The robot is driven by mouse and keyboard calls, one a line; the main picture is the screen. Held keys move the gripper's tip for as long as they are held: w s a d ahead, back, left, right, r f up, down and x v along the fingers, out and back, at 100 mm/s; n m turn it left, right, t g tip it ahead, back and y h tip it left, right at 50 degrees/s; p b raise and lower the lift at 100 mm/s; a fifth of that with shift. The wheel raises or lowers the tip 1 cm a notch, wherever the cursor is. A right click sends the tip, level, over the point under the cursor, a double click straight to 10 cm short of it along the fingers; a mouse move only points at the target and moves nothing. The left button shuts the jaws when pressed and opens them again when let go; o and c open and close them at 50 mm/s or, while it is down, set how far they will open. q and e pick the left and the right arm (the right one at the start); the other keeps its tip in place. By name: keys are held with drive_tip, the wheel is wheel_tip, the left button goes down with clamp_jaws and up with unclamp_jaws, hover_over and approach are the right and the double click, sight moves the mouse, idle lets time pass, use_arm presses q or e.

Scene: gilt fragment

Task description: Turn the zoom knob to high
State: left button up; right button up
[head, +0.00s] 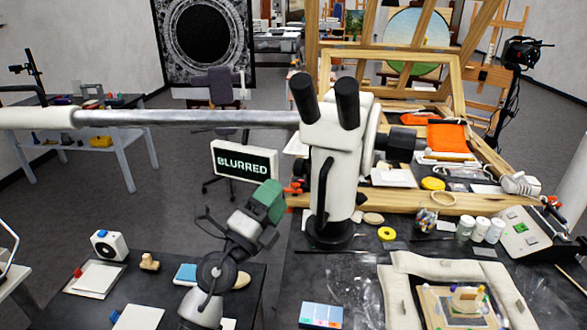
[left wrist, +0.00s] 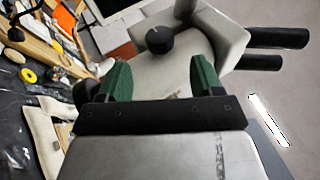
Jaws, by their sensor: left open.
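The white microscope (head: 335,150) stands on the dark table with its two black eyepieces up. In the left wrist view its pale body (left wrist: 205,45) fills the upper middle. A black round knob (left wrist: 160,40) sits on that body, beyond and between my fingertips, apart from them. I cannot read any mark on it. My left gripper (head: 270,200) is open, its green fingers left of the microscope; it also shows in the left wrist view (left wrist: 163,75). A screen (head: 245,160) left of the microscope reads "BLURRED". My right gripper is not in view.
A black cylinder (head: 402,140) juts from the microscope's right side. Jars (head: 480,230), a yellow ring (head: 387,233) and a padded frame (head: 402,262) lie on the right table. A wooden easel (head: 455,75) stands behind. Open floor lies between the tables.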

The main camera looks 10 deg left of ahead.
sight(295, 175)
use_arm(q)
drive_tip(key=x, duration=0.6)
drive_tip(key=shift+w+d+r, duration=0.1)
drive_tip(key=shift+w+d, duration=0.15)
drive_tip(key=shift+w, duration=0.15)
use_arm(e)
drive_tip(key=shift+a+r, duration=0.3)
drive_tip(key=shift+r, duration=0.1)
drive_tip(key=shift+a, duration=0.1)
use_arm(q)
drive_tip(key=c, duration=0.9)
drive_tip(key=h+b, duration=0.1)
drive_tip(key=b, duration=0.5)
drive_tip(key=m+t+h+b, duration=0.1)
drive_tip(key=b, duration=0.6)
drive_tip(key=f+m+t+h+b, duration=0.1)
drive_tip(key=b, duration=0.6)
drive_tip(key=shift+w+f+h, duration=0.1)
drive_tip(key=shift+w+h, duration=0.15)
drive_tip(key=shift+h, duration=0.05)
drive_tip(key=shift+m+b, duration=0.3)
drive_tip(key=shift+b, duration=0.2)
drive_tip(key=shift+r, duration=0.3)
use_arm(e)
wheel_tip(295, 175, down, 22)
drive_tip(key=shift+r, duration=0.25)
